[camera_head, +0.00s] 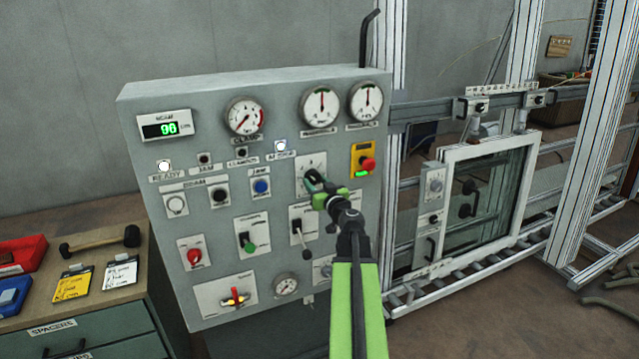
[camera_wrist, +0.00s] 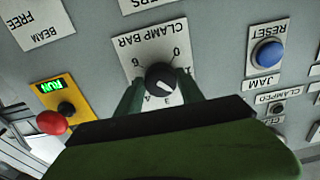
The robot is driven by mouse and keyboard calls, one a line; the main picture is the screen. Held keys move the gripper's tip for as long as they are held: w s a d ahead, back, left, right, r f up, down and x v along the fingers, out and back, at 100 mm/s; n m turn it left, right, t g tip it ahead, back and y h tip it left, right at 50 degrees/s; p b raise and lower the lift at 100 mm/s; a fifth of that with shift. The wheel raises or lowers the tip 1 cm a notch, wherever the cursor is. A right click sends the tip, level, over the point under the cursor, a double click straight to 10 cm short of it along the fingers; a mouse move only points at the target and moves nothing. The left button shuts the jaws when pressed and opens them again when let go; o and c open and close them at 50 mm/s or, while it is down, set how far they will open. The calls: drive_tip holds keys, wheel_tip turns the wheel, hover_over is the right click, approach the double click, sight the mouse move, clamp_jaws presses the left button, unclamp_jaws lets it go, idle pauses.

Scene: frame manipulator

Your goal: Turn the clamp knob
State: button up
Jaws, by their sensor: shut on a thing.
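The clamp knob (camera_wrist: 160,77) is a black round knob on a white plate (camera_wrist: 153,45) marked "CLAMP BAR", which appears upside down in the wrist view. A pale pointer mark on the knob points to the lower right there. My gripper (camera_wrist: 161,88) has its dark green fingers on the left and right sides of the knob, shut on it. In the head view my gripper (camera_head: 313,179) reaches the same plate (camera_head: 306,163) on the grey panel and hides most of the knob.
Around it on the panel (camera_head: 230,88) are a red stop button (camera_head: 368,163), a blue button (camera_head: 261,186), gauges (camera_head: 322,105) and a display (camera_head: 167,129) that seems to read 90. A wooden-topped cabinet (camera_head: 100,250) stands left; a metal frame (camera_head: 480,210) stands right.

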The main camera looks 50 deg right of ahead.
drive_tip(key=shift+s+d, duration=0.1)
idle(0.3)
drive_tip(key=o, duration=1.4)
